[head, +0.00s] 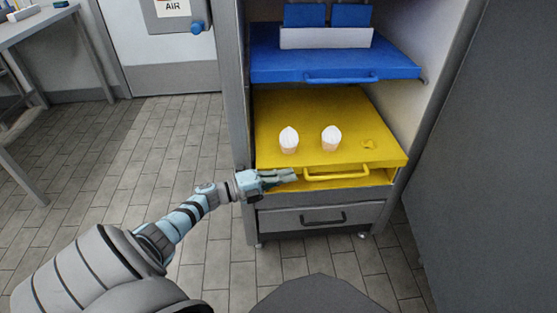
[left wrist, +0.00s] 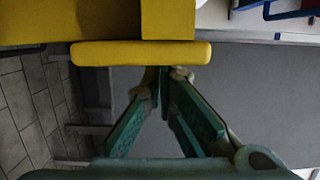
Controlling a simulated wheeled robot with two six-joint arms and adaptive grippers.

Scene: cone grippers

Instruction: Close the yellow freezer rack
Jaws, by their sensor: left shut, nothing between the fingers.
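The yellow freezer rack (head: 315,108) sits in the open cabinet and sticks out a little past its front. Its yellow handle (head: 338,172) runs along the front edge. My left gripper (head: 292,175) is shut and empty, at the rack's front, just left of the handle. In the left wrist view, the fingertips of the left gripper (left wrist: 165,75) meet close to a yellow bar (left wrist: 140,53); I cannot tell whether they touch it. My right gripper is not in view.
A blue rack (head: 320,65) with a white box (head: 326,38) is above. A grey drawer (head: 318,217) is below. Open floor lies left of the cabinet.

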